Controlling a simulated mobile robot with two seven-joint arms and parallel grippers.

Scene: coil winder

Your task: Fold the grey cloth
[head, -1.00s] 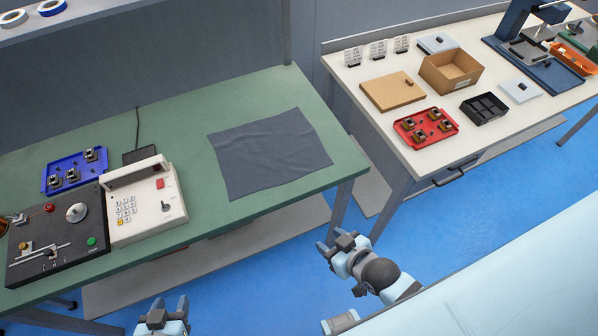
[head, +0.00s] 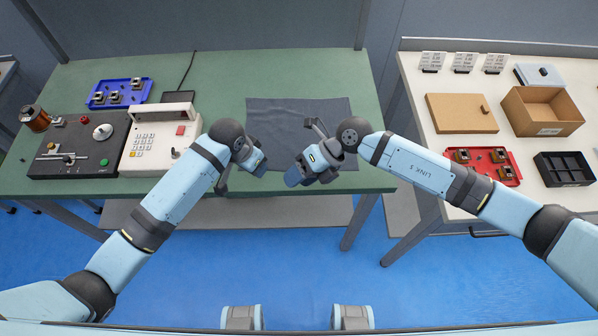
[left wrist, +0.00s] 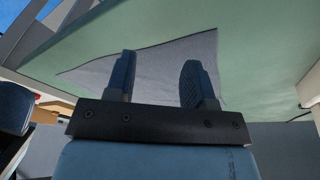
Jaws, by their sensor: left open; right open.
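The grey cloth (head: 300,110) lies spread on the green table in the head view, with slight wrinkles. Its front part is partly hidden behind my grippers. My left gripper (head: 242,174) is at the cloth's left edge and looks open and empty. In the left wrist view its two fingers (left wrist: 158,78) stand apart, with the cloth (left wrist: 155,58) beyond them. My right gripper (head: 306,160) is open over the cloth's middle to front part in the head view. I cannot tell whether either gripper touches the cloth.
On the green table (head: 225,65), a white keypad device (head: 160,140), a black control box (head: 80,150) and a blue tray (head: 120,93) stand left of the cloth. A white table (head: 450,125) on the right holds a cardboard box (head: 540,110) and a red tray (head: 483,163).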

